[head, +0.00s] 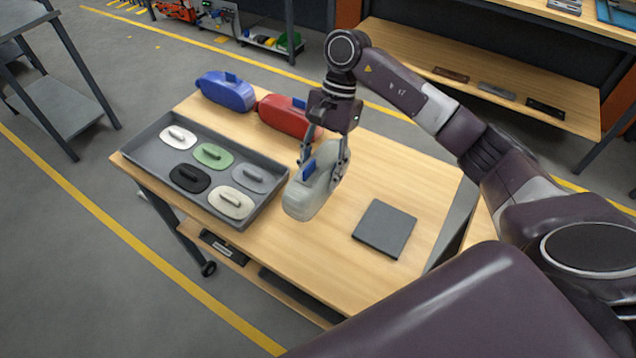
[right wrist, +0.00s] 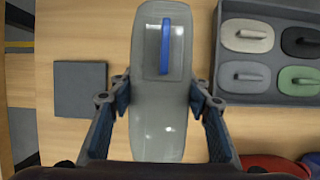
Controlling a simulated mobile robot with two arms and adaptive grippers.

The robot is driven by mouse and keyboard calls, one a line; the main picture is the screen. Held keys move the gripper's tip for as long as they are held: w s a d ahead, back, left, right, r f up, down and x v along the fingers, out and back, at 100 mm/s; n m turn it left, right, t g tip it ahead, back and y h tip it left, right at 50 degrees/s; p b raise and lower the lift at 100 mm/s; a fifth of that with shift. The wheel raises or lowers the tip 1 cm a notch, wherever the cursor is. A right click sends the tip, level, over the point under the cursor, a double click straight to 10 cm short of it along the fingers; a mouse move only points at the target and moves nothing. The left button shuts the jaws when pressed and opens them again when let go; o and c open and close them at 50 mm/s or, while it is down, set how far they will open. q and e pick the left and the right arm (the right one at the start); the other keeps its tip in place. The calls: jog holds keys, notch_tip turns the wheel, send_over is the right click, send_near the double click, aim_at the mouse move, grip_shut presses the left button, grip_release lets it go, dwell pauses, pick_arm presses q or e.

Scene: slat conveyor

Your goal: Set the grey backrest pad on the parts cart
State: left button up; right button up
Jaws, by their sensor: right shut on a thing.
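The grey backrest pad (head: 308,192) is a long rounded block with a blue grip on its face. My right gripper (head: 326,158) is shut on it and holds it over the wooden parts cart (head: 390,175), beside the tray. In the right wrist view the pad (right wrist: 160,115) lies between the two fingers of the right gripper (right wrist: 160,95), its blue grip facing the camera. Its underside is hidden, so its exact height over the cart is unclear. My left gripper is not in view.
A grey tray (head: 150,165) with several small handled pads fills the cart's left side. A blue pad (head: 226,91) and a red pad (head: 285,114) stand at the back edge. A dark square plate (head: 384,228) lies front right. Bare wood surrounds the plate.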

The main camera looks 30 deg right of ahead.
notch_tip(320, 180, down, 2)
notch_tip(320, 180, down, 3)
jog(key=shift+f+p, duration=0.2)
jog(key=shift+p, duration=0.45)
jog(key=shift+f, duration=0.2)
jog(key=shift+f+b, duration=0.2)
jog(key=shift+b, duration=0.15)
jog(key=o, duration=1.1)
jog(key=shift+r, duration=0.1)
jog(key=shift+o, duration=0.2)
